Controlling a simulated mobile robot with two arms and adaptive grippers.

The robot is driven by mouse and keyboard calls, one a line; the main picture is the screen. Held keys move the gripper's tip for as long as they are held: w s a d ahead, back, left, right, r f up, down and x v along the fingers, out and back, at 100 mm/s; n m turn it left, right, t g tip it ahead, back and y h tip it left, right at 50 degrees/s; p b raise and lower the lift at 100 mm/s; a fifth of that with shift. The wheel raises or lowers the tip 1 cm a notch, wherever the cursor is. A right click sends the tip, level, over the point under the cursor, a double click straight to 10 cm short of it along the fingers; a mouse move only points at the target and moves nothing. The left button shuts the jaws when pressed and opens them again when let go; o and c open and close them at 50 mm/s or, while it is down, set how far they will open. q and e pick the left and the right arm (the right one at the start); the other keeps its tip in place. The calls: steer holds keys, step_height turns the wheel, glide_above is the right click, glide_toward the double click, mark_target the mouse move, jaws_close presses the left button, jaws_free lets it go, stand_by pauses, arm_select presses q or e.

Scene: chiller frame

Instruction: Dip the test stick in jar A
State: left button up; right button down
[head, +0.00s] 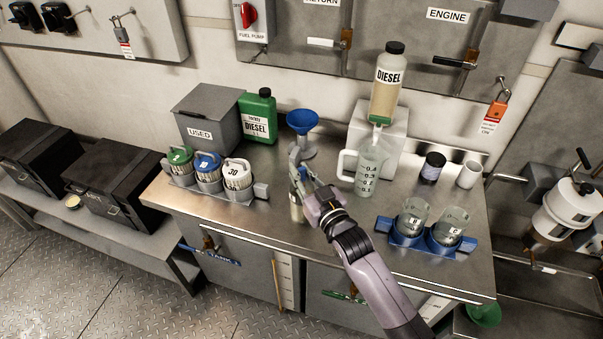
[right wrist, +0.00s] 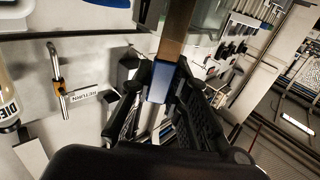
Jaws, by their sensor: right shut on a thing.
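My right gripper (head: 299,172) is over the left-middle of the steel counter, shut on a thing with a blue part. In the right wrist view the blue part (right wrist: 160,82) sits between the two black fingers, with a brown length (right wrist: 177,35) beyond it. I take this to be the test stick; its full shape is hidden. A pale cylinder (head: 296,211) shows just below the gripper; I cannot tell if it touches the held thing. Two clear glass jars, a left one (head: 412,217) and a right one (head: 448,228), stand in a blue holder; their letters are too small to read.
A blue funnel (head: 302,122), a green can (head: 258,117), a grey USED box (head: 207,118) and a rack of lidded pots (head: 208,190) stand to the left. A dark jar (head: 432,168) stands behind the holder.

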steer(key=shift+r, duration=0.15)
stand_by(0.4)
step_height(320, 180, up, 13)
steer(key=p, duration=1.2)
stand_by(0.8)
